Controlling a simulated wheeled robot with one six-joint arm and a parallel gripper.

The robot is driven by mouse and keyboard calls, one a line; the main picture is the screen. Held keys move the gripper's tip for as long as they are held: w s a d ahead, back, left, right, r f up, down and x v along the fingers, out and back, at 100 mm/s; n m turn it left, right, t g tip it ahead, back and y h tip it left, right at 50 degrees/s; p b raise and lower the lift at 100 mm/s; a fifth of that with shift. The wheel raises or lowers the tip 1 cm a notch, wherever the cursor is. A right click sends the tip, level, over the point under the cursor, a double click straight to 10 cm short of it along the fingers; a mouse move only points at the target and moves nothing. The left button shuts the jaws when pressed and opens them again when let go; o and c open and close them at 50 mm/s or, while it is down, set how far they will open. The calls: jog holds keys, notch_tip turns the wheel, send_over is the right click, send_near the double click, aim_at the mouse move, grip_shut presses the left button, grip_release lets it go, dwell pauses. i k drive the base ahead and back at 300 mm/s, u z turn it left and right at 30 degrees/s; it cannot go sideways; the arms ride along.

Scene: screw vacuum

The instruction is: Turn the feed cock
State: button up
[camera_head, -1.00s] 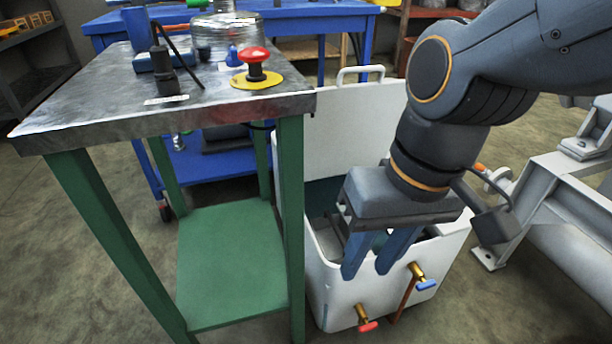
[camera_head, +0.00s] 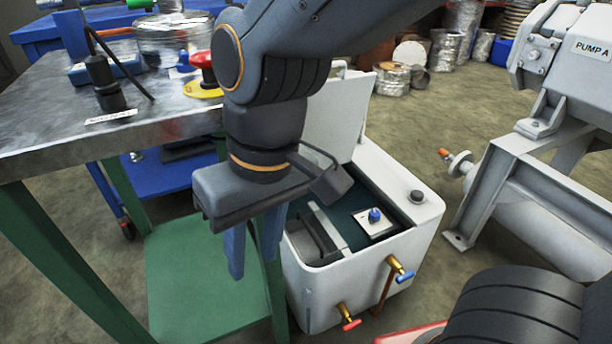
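A white tank (camera_head: 427,220) with its lid raised stands right of the table. Two brass cocks stick out of its front wall. One has a blue handle (camera_head: 404,276) at the upper right, and one has a red handle (camera_head: 351,324) lower down. No readable label shows which is the feed cock. My gripper (camera_head: 253,262) points down, left of both cocks and apart from them. Its two blue fingers are spread with nothing between them. They overlap the tank's left edge and the green table leg in the picture.
A metal-topped table (camera_head: 60,124) with green legs stands at left, holding a red push button (camera_head: 203,60). Inside the tank is a plate with a blue knob (camera_head: 375,215). A grey pump frame labelled PUMP A (camera_head: 500,190) stands at right. Floor between tank and frame is clear.

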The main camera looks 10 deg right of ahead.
aim_at(404, 277)
jog(key=z, duration=0.05)
jog(key=k, duration=0.5)
jog(key=z, duration=1.9)
jog(key=k, duration=0.55)
jog(key=u, duration=1.8)
